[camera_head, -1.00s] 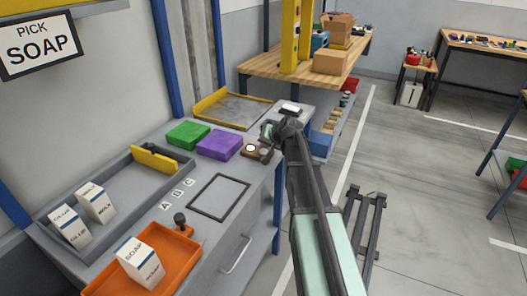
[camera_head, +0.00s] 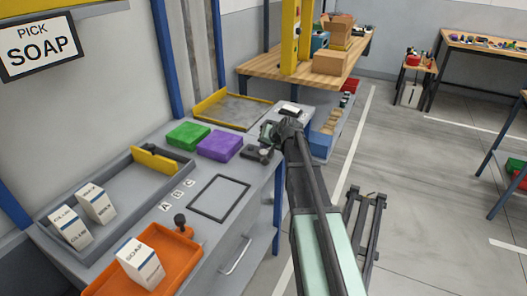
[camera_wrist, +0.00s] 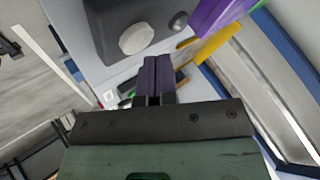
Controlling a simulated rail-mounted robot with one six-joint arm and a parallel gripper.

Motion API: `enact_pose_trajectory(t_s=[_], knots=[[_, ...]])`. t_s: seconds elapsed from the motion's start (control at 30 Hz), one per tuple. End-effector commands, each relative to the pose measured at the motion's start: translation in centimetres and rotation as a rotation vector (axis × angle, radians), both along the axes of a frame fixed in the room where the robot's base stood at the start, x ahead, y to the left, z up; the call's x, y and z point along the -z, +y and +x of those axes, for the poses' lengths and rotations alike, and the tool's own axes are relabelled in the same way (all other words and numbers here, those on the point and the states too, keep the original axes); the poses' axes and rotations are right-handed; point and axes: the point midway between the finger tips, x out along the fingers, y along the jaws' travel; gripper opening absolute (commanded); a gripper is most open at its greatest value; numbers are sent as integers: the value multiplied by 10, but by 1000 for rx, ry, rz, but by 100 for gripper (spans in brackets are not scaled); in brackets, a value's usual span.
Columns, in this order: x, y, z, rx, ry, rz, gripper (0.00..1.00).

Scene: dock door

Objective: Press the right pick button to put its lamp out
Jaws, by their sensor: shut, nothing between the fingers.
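The pick button unit is a dark grey box (camera_head: 254,154) beside the purple block on the grey bench. In the wrist view the box (camera_wrist: 112,22) has a pale round button (camera_wrist: 136,39) and a small dark dome (camera_wrist: 179,21), which looks like the unlit lamp. No glow shows on the box in the head view. My gripper (camera_wrist: 152,60) is shut and empty, its dark fingertips close to the box's edge near the pale button. I cannot tell whether they touch it. In the head view my wrist is at the bench's right edge, beside the box.
A purple block (camera_head: 220,145) and green block (camera_head: 188,136) stand left of the box. A yellow-edged tray (camera_head: 205,103) lies behind. A soap carton (camera_head: 139,263) stands in the orange tray (camera_head: 180,252). A sign (camera_head: 38,45) reads PICK SOAP.

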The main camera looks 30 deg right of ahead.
Motion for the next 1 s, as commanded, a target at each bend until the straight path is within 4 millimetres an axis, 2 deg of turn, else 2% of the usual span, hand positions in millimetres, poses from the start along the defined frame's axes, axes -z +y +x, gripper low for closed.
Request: enact_pose_trajectory(t_s=[0.2,0.43,0.87,0.93,0.97,1.0], knots=[[-32,0,0,0,0,0,0],[-60,0,0,0,0,0,0],[-59,0,0,0,0,0,0],[-59,13,4,-19,0,1,0],[-59,27,6,-37,0,0,0],[-58,54,3,-73,1,-1,0]])
